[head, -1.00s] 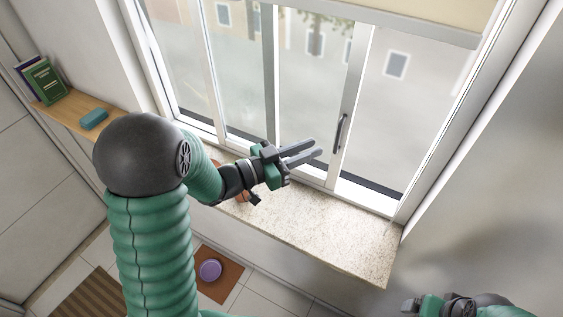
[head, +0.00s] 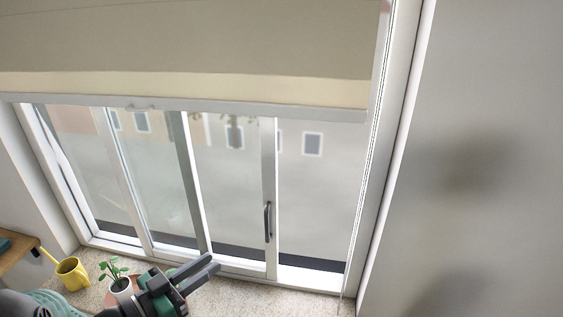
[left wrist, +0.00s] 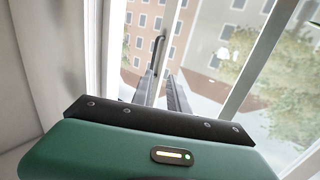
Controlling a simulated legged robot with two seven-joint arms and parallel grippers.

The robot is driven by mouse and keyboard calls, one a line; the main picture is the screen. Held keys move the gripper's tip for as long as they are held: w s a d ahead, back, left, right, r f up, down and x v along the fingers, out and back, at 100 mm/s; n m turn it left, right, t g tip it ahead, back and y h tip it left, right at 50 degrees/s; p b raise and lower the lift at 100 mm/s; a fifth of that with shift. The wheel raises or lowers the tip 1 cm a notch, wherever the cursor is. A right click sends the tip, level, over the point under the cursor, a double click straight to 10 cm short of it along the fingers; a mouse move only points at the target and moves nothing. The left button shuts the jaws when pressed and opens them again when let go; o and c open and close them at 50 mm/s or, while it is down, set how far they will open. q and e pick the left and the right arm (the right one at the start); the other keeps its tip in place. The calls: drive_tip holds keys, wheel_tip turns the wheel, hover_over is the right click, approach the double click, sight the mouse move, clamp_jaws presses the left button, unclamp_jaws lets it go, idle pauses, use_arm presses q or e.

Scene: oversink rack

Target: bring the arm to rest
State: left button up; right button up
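My left gripper (head: 212,263) is in the lower middle of the head view, in front of the window and above the stone sill. Its two dark fingers point up and to the right, with a gap between them and nothing held. In the left wrist view the fingers (left wrist: 160,92) also stand apart and empty, toward the glass. My left arm comes in from the bottom left and is mostly cut off. My right gripper is not in view.
The sliding window (head: 235,190) has a dark handle (head: 267,222). A beige blind (head: 190,60) covers its top. On the sill (head: 235,300) stand a yellow watering can (head: 72,274) and a potted plant (head: 120,284), left of my gripper. A wooden shelf (head: 17,252) is at far left.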

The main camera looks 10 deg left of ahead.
use_arm(q)
wheel_tip(320, 180, down, 13)
drive_tip(key=w+a+n+g+y+b, duration=0.1)
drive_tip(key=w+a+n+g+y, duration=0.3)
drive_tip(key=y, duration=0.5)
drive_tip(key=s+d+f+n+g, duration=0.1)
drive_tip(key=s+d+f+g, duration=0.2)
drive_tip(key=s, duration=0.4)
drive_tip(key=s+d+f+n+g, duration=0.1)
drive_tip(key=s+d+f+g, duration=0.3)
drive_tip(key=s, duration=0.4)
drive_tip(key=d+g, duration=0.1)
drive_tip(key=d, duration=0.1)
drive_tip(key=shift+d+b, duration=0.35)
drive_tip(key=shift+a, duration=0.15)
